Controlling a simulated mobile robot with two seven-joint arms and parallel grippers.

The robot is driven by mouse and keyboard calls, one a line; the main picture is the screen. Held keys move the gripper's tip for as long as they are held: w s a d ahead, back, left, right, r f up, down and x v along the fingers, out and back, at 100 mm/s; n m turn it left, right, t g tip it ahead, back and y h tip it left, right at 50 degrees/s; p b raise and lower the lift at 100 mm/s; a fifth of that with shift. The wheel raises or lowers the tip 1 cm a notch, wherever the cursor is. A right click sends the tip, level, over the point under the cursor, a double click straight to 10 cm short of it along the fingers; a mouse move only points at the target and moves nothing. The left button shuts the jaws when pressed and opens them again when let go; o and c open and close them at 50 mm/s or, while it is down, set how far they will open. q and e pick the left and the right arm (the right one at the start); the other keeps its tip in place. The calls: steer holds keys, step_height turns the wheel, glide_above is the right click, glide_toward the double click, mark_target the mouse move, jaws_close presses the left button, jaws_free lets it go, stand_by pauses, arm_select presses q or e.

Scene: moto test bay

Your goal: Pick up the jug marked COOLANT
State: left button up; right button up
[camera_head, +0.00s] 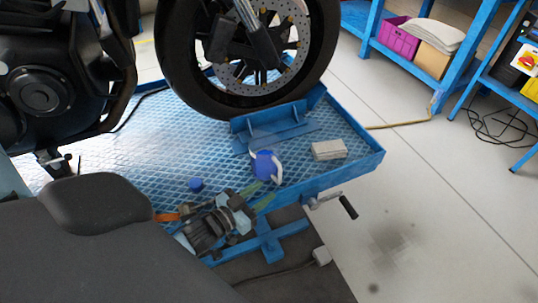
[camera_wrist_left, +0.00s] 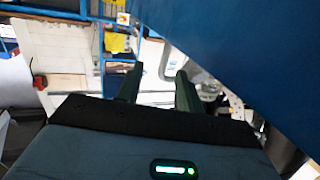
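A small blue jug-like object (camera_head: 264,164) with a white curved strip, perhaps its handle, stands on the blue lift platform (camera_head: 120,160) in the head view. No COOLANT marking is legible on it. My left gripper (camera_head: 257,195) is just in front of it, low over the platform's near edge. Its two greenish fingers are apart, with nothing visible between them. The wrist view shows the same open fingers (camera_wrist_left: 158,90) and a large blue surface (camera_wrist_left: 235,45) at the upper right; I cannot tell what it belongs to. My right gripper is not in view.
A motorcycle's front wheel (camera_head: 245,60) stands on the platform behind a blue bracket (camera_head: 270,125). A crank handle (camera_head: 347,206) sticks out. Floor (camera_head: 430,220) at right is clear.

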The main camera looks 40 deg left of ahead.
mark_target(267, 161)
arm_select(q)
steer(key=shift+w+a+r+t+h+b, duration=0.1)
steer(key=shift+w+r+t+b, duration=0.05)
steer(key=shift+w, duration=0.3)
steer(key=shift+w+a+r+t+h+b, duration=0.1)
steer(key=shift+w+a+b, duration=0.1)
steer(key=shift+w, duration=0.25)
steer(key=shift+w+a+r+t+h+b, duration=0.1)
steer(key=shift+w+r+t+b, duration=0.05)
steer(key=shift+w, duration=0.3)
steer(key=shift+x, duration=1.45)
steer(key=b+x, duration=0.1)
steer(key=x, duration=0.3)
steer(key=shift+w+d, duration=0.2)
steer(key=shift+w, duration=0.2)
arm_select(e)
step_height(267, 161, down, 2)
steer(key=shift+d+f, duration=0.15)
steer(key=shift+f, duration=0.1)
arm_select(q)
jaws_close()
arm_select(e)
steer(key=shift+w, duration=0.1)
